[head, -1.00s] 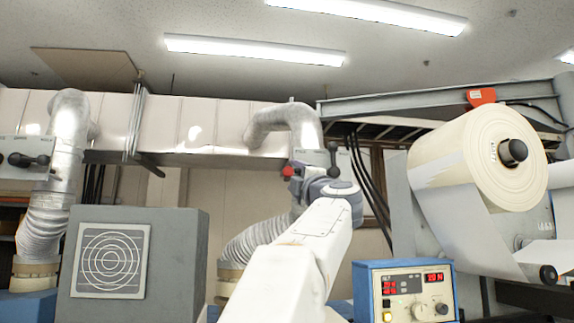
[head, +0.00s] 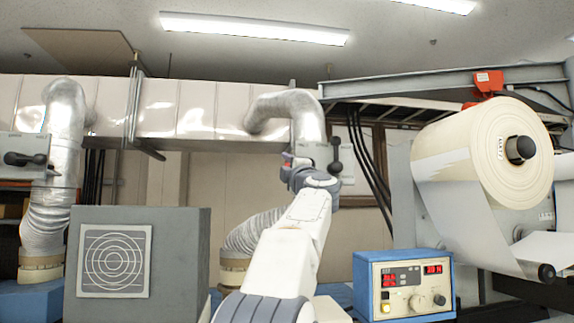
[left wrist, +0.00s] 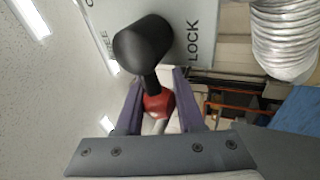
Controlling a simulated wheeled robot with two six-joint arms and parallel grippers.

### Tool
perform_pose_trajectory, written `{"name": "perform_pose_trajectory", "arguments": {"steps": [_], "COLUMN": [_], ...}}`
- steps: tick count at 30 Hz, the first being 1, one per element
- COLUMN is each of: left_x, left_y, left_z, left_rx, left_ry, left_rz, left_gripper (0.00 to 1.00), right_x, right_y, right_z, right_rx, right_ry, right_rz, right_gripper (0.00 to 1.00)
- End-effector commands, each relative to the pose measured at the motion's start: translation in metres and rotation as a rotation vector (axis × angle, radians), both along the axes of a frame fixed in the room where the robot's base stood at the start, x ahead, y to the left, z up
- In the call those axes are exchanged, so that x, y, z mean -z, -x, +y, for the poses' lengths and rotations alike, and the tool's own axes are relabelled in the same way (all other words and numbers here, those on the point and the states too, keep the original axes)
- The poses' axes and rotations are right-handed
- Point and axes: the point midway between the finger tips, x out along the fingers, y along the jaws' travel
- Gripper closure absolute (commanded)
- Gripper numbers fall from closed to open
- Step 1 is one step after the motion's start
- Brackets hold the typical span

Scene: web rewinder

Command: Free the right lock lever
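The right lock lever (head: 335,154) is black and stands roughly upright on its grey plate (head: 347,175) in the head view. My left gripper (head: 288,163) is just left of it in that picture, at the end of my white arm. In the left wrist view, a black rounded knob with a short stem (left wrist: 143,45) shows beside the plate (left wrist: 197,18), which reads LOCK and partly FREE. The purple fingers are apart, and the stem reaches toward the gap between them. A red piece (left wrist: 157,103) shows in that gap. Contact cannot be told. My right gripper is out of view.
Another black lever (head: 25,159) lies roughly level on a plate at the far left. Silver ducts (head: 290,112) rise behind my arm. A grey box (head: 180,260), a blue control box (head: 404,285) and a large paper roll (head: 475,150) stand around it.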

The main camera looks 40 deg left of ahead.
Motion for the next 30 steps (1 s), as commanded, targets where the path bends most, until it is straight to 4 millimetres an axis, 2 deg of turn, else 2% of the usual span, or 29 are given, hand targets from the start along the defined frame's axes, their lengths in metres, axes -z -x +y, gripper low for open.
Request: {"name": "perform_pose_trajectory", "arguments": {"steps": [1,2,3,7,15,25,26,27,28,30], "left_x": [0.000,0.000,0.000,-0.001,-0.012,-0.013,-0.013,-0.013,-0.013,-0.013], "left_y": [0.000,0.000,0.000,0.000,-0.001,-0.002,-0.002,-0.002,-0.002,-0.002], "left_z": [0.000,0.000,0.000,0.000,-0.001,-0.002,-0.002,-0.002,-0.002,-0.002], "left_rx": [0.000,0.000,0.000,-0.001,-0.001,0.000,0.000,0.000,0.000,0.000], "left_ry": [0.000,0.000,0.000,-0.013,-0.147,-0.163,-0.162,-0.162,-0.162,-0.162], "left_rz": [0.000,0.000,0.000,0.015,0.172,0.191,0.190,0.190,0.190,0.190], "left_gripper": [0.87,0.98,1.00,1.00,1.00,1.00,0.55,0.40,0.33,0.33], "right_x": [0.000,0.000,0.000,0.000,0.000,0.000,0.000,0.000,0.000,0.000], "right_y": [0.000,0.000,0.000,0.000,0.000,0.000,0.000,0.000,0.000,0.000], "right_z": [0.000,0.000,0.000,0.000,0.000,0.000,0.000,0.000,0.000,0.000], "right_rx": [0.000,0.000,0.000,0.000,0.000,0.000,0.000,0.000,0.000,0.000], "right_ry": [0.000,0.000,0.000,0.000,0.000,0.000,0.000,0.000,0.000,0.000], "right_rz": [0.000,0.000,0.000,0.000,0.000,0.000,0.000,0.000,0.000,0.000], "right_gripper": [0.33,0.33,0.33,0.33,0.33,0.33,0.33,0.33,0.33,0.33]}}
